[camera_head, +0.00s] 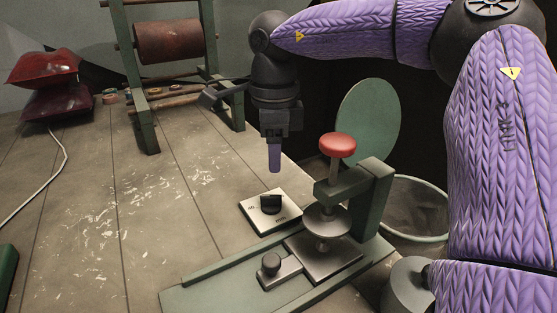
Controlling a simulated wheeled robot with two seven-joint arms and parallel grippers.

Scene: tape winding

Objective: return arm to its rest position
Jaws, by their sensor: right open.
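My right arm (500,130), with purple padded links, comes in from the right edge and bends over at the top. My left gripper is not in view.
A green press-like device (372,200) with a red knob (338,144) stands right of the gripper on a green base (205,298). A wire bin (415,208) is beyond it. A roller rack (146,130) and dark red bags (50,85) stand behind. The table's left middle is clear.

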